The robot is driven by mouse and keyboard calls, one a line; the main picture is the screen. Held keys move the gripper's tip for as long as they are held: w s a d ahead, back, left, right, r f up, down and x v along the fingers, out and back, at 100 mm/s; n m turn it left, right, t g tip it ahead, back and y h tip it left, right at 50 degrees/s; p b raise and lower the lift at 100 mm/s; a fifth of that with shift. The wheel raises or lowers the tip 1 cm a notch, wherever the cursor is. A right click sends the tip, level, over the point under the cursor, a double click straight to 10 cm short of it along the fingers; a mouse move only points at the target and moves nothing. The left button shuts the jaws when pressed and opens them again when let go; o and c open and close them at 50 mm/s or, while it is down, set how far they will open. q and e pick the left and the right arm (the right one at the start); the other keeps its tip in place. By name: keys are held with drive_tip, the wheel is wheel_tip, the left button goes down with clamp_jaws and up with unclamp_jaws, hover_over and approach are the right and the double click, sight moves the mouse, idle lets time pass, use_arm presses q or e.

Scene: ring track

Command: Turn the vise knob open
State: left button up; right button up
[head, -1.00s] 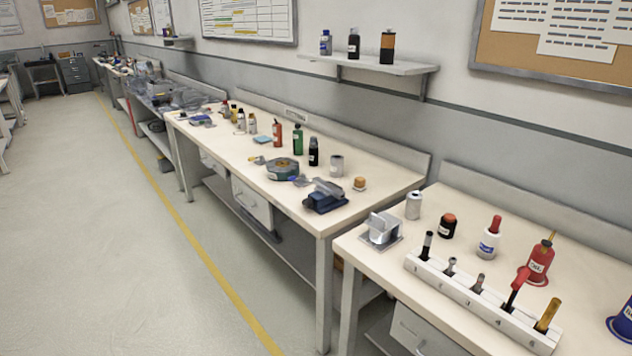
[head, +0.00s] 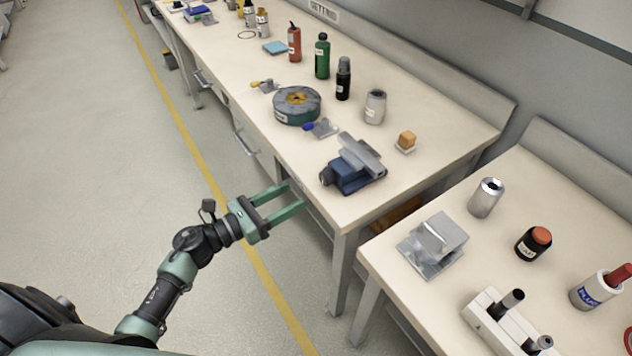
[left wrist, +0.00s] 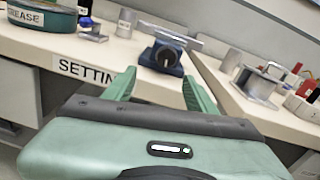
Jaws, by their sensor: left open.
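The blue-grey vise (head: 354,168) sits near the front right corner of the middle workbench (head: 402,192), with a grey block across its top. Its dark round knob (head: 327,177) is on the left end and faces the bench's front edge. In the left wrist view the knob (left wrist: 166,58) faces me, with a light mark on it. My left gripper (head: 296,197) is open and empty, just off the bench's front edge, below and left of the vise. In the left wrist view its fingers (left wrist: 156,92) frame the vise from a short distance, not touching it. My right gripper is not seen.
A round green grease tin (head: 297,106) and a small part with a blue end (head: 321,128) lie left of the vise. A second bench (head: 390,262) stands to the right across a narrow gap.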

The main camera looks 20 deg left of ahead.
sight(322, 180)
use_arm(q)
drive_tip(key=shift+m, duration=0.8)
drive_tip(key=x, duration=0.2)
drive_tip(key=p+x, duration=0.1)
drive_tip(key=x, duration=0.2)
drive_tip(key=r+p+x, duration=0.1)
drive_tip(key=x, duration=0.1)
drive_tip(key=shift+w+d, duration=0.1)
drive_tip(key=shift+d, duration=0.45)
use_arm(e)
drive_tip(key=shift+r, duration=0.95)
use_arm(q)
clamp_jaws()
